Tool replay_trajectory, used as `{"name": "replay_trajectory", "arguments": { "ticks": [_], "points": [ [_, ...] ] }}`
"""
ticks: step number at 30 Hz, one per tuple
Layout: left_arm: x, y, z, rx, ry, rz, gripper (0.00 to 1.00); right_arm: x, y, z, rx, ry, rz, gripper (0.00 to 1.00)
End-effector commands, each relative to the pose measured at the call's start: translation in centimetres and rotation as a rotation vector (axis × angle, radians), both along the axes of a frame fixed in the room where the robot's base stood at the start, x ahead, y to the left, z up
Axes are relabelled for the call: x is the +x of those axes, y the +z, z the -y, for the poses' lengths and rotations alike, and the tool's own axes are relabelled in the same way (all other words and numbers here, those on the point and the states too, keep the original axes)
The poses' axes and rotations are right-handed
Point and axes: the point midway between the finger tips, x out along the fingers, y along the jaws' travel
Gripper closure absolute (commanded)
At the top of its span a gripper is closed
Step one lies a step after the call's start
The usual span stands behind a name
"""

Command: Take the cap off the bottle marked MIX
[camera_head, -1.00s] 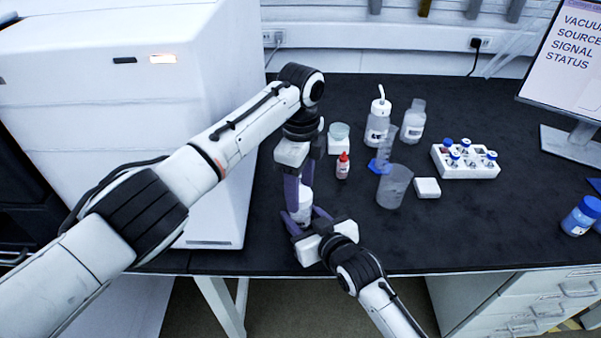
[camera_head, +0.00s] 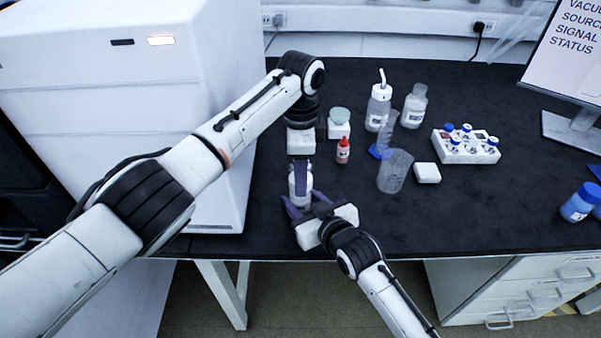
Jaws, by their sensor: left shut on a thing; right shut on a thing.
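A small white bottle (camera_head: 300,187) stands near the front edge of the bench, between my two grippers; its label is not readable. My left gripper (camera_head: 301,176) points down from above, shut on the top of this bottle, where the cap is; its fingers hide most of the cap. My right gripper (camera_head: 304,203) reaches in from the front, low down, shut around the bottle's body. I cannot tell whether the cap is apart from the neck.
A beaker (camera_head: 394,172), wash bottle (camera_head: 378,108), clear bottle (camera_head: 414,107) and vial rack (camera_head: 466,148) are to the right. A large white instrument (camera_head: 110,80) is left.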

Motion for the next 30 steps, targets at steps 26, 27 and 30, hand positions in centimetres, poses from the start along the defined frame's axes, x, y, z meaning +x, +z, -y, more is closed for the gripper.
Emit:
{"name": "replay_trajectory", "arguments": {
  "ticks": [26,27,30],
  "points": [
    [0.02,0.16,0.04,-0.002,1.667,0.0,0.87,-0.03,-0.01,-0.04,0.0,0.001,0.0,1.0],
    [0.03,0.16,0.02,-0.001,1.669,0.001,0.87,-0.03,-0.01,-0.04,0.0,0.001,0.0,1.0],
    [0.03,0.16,0.01,-0.001,1.667,0.001,0.87,-0.03,-0.01,-0.04,0.0,0.001,0.0,1.0]
  ]
}}
